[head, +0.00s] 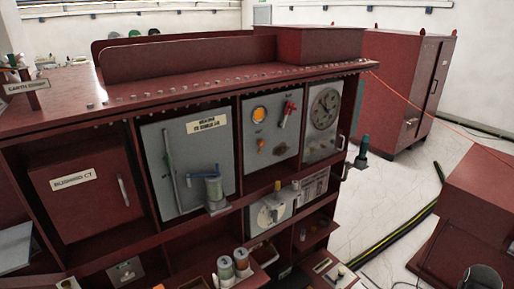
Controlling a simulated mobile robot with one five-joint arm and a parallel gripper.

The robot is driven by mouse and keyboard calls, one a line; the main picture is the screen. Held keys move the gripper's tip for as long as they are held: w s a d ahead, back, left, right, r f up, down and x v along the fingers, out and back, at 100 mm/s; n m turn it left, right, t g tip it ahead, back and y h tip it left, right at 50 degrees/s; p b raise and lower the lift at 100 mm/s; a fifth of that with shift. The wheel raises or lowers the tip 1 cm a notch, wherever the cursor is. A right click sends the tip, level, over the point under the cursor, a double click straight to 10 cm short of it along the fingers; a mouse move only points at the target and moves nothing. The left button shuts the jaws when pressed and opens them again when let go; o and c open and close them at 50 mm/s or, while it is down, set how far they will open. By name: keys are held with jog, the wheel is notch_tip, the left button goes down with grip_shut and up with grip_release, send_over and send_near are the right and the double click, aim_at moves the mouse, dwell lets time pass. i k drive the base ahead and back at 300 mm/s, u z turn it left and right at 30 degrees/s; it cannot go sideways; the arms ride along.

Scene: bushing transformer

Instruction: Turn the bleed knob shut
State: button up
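No part is readably marked as the bleed knob, so I cannot tell which it is. A grey panel (271,132) in the dark red cabinet carries a round yellow-orange part (259,114), a red lever (287,114) tilted up to the right, and a small orange knob (260,146). Below it, a pale box (286,208) has a round whitish dial or disc (264,216) and a small knob-like part (277,186) above. My gripper does not show in the head view, so its state is hidden.
A round gauge (324,108) sits right of the panel. Jars (233,264) stand at the bottom. Floor (385,195) is open at right, crossed by a dark hose (395,238).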

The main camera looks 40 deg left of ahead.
aim_at(261, 143)
jog(key=u, duration=4.3)
jog(key=i, duration=0.1)
jog(key=z, duration=2.55)
jog(key=i, duration=0.2)
jog(key=u, duration=0.25)
